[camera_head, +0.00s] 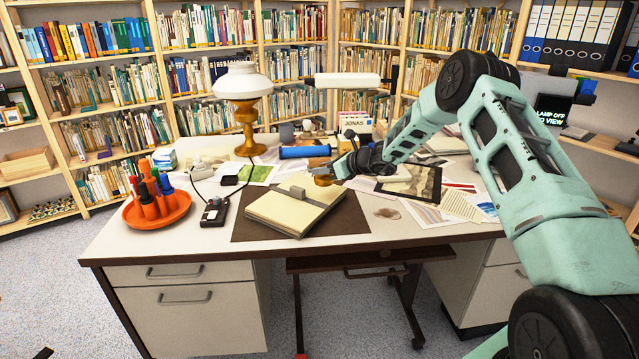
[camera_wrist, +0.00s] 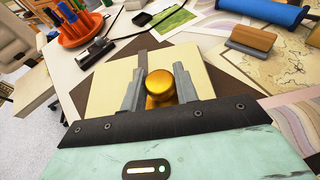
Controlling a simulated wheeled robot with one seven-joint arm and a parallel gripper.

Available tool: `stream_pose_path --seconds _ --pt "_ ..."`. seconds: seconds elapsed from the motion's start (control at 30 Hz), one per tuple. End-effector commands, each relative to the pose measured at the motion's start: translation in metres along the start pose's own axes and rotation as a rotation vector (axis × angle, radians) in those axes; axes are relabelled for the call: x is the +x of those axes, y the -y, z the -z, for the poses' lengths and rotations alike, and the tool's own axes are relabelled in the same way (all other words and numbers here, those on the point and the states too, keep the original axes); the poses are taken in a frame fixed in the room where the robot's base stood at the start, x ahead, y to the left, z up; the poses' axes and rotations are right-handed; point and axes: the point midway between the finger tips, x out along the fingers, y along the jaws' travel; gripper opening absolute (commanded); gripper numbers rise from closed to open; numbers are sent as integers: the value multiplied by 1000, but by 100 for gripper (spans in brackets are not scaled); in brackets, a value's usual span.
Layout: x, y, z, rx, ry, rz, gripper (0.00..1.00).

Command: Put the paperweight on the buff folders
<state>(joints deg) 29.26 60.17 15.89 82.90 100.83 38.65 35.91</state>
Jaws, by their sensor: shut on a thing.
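A brass-gold paperweight (camera_head: 323,180) is between the fingers of my gripper (camera_head: 334,172), near the back right corner of the buff folders (camera_head: 276,212). In the wrist view the rounded gold paperweight (camera_wrist: 160,85) sits between the two grey fingers of my gripper (camera_wrist: 158,75), which are shut on it. The buff folders (camera_wrist: 205,80) show behind and on both sides of it, crossed by a grey strap. The paperweight's underside is hidden, so I cannot tell whether it touches the folders.
The folders lie on a dark desk mat (camera_head: 348,218). An orange tray of pens (camera_head: 157,212), a black device (camera_head: 214,212) and a brass lamp (camera_head: 243,100) stand to the left. A blue roll (camera_head: 305,152) lies behind. Prints (camera_head: 410,181) spread on the right.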

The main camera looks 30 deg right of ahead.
Motion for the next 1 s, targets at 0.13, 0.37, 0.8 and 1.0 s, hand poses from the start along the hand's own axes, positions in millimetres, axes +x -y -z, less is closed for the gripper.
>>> stream_pose_path --seconds 0.13,0.37,0.8,1.0 --pt "4 0 8 0 2 1 0" --pt "14 0 33 0 2 -1 0" --pt "19 0 45 -2 3 1 0" --pt "19 0 46 -1 0 0 52"
